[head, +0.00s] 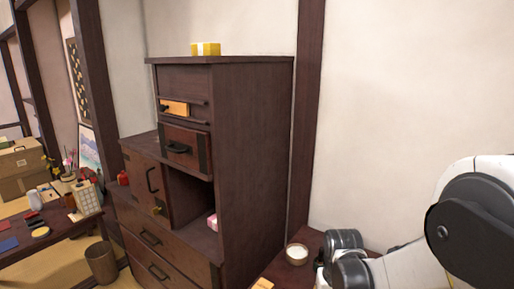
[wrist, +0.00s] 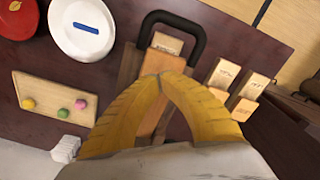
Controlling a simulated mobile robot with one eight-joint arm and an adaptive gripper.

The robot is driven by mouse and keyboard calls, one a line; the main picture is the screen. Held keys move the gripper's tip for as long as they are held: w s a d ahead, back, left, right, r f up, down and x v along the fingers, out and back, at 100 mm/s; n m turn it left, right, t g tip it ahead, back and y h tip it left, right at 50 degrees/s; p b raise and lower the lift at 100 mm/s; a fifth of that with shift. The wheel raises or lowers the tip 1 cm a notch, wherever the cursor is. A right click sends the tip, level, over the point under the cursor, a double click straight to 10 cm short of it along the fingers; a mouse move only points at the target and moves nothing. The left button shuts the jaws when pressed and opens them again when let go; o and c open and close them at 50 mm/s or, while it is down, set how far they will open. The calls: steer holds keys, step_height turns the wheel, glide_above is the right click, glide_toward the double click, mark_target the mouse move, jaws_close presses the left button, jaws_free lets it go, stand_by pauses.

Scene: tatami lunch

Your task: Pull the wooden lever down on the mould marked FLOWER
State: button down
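In the wrist view my gripper (wrist: 161,80) shows two yellow fingers whose tips meet over a wooden mould (wrist: 129,68) on a dark table. I see nothing held between the tips. A small pale wooden block (wrist: 167,43) lies just beyond the tips, inside a black U-shaped handle (wrist: 172,17). The fingers hide much of the mould, and I cannot make out the lever or a FLOWER mark. To the right stand two more pale wooden pieces (wrist: 222,76) (wrist: 254,86) with small marks, too blurred to read. In the head view the fingers are out of sight.
The table also holds a white dish (wrist: 82,27) with a blue bar, a red round item (wrist: 18,17) and a board (wrist: 52,100) with coloured sweets. In the head view a bowl (head: 297,255) stands near my arm, and a tall dark chest (head: 255,150) rises left of the table.

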steer(key=shift+f+b, duration=2)
steer(key=shift+b, duration=0.3)
stand_by(2.1)
stand_by(0.9)
steer(key=shift+r+p, duration=2.65)
steer(key=shift+r, duration=0.85)
steer(key=shift+r, duration=0.2)
steer(key=s+r+n+t, duration=0.1)
steer(key=s+r+t, duration=0.6)
steer(key=s+r, duration=0.5)
step_height(320, 180, up, 3)
steer(key=shift+s+r, duration=0.15)
steer(key=shift+s, duration=0.25)
